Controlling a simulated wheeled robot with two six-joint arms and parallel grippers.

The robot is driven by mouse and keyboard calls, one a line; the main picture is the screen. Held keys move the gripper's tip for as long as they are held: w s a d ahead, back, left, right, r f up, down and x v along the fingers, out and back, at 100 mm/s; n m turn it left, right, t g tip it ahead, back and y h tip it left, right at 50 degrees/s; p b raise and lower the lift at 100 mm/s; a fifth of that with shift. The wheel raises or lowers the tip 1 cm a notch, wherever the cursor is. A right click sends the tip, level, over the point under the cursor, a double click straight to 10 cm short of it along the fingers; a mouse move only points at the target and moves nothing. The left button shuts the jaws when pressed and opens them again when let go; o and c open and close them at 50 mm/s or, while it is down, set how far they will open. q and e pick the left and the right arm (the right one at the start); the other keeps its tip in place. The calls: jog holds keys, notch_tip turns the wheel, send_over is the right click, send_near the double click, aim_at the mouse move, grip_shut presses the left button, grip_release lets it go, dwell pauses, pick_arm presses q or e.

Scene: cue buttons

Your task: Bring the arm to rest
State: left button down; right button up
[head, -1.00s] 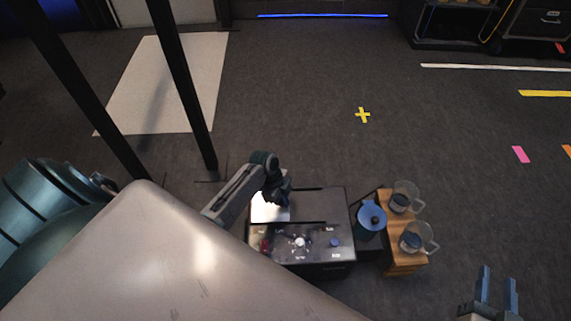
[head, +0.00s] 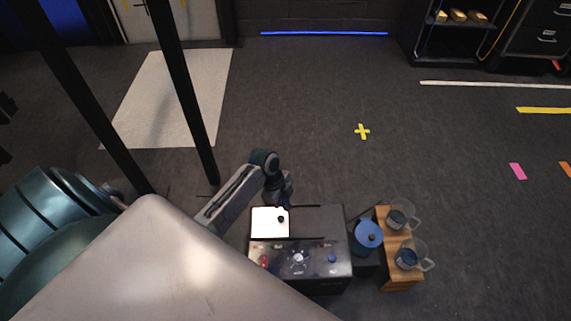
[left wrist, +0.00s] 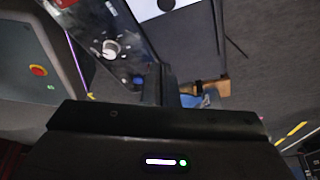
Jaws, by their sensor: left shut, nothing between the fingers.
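My left arm reaches in from the left in the head view, and my left gripper (head: 287,200) hangs just above the back of a dark console. In the left wrist view my left gripper's fingers (left wrist: 161,85) are shut with nothing between them. The console (head: 330,220) has a white panel (head: 264,221) with a black dot. Its front strip carries a red button (head: 263,260), a light knob (head: 298,260) and a blue button (head: 332,258). The knob (left wrist: 111,48) also shows in the left wrist view. My right gripper is not in view.
Right of the console stand a blue lidded pot (head: 367,236) and a wooden stand (head: 402,277) with two glass jugs (head: 397,218) (head: 408,258). Open dark floor with a yellow cross (head: 362,131) lies beyond. Shelves (head: 459,40) stand at the far right.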

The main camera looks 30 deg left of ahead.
pick_arm(q)
jog(key=shift+a+r, duration=0.1)
jog(key=shift+r, duration=0.2)
